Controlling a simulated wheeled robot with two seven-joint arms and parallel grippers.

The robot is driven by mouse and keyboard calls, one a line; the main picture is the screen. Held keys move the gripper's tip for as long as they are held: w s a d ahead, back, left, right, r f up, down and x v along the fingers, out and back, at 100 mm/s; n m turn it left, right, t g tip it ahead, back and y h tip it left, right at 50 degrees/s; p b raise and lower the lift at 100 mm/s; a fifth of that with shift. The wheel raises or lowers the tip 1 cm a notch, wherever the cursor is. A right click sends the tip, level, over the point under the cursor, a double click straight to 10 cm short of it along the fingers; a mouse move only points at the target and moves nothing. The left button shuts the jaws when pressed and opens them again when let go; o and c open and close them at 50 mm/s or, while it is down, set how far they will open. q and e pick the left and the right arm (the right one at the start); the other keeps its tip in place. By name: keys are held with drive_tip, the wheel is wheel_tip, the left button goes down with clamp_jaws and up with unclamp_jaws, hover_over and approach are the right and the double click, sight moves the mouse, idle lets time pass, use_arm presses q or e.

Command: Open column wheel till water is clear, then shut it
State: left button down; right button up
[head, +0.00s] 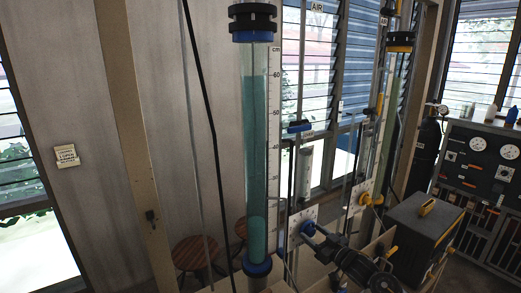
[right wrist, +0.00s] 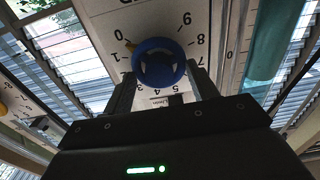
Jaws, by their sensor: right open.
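The clear column (head: 257,150) stands upright in the middle of the head view, filled with teal, tinted water to about the 60 mark. Its lowest part looks a lighter teal. The blue column wheel (head: 307,229) is on a white plate at the column's lower right. In the right wrist view the blue wheel (right wrist: 160,62) sits on a numbered dial, between my fingers. My right gripper (right wrist: 162,82) is open, one finger on each side of the wheel; whether they touch it is unclear. My left gripper is not in view.
A second column with a yellow wheel (head: 364,199) stands to the right. A dark box (head: 425,235) and a gauge panel (head: 485,155) are farther right. Round wooden stools (head: 195,253) stand behind the column. A thin black hose (head: 212,120) hangs left of it.

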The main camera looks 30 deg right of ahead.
drive_tip(key=shift+s+a+f, duration=0.1)
drive_tip(key=shift+s+a, duration=0.15)
drive_tip(key=shift+a, duration=0.1)
drive_tip(key=shift+s+a+f, duration=0.1)
drive_tip(key=shift+s, duration=0.2)
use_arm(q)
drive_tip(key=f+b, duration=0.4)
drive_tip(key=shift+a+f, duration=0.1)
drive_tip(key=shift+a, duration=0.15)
use_arm(e)
drive_tip(key=s+d, duration=0.2)
drive_tip(key=s, duration=1.3)
drive_tip(key=shift+d, duration=0.15)
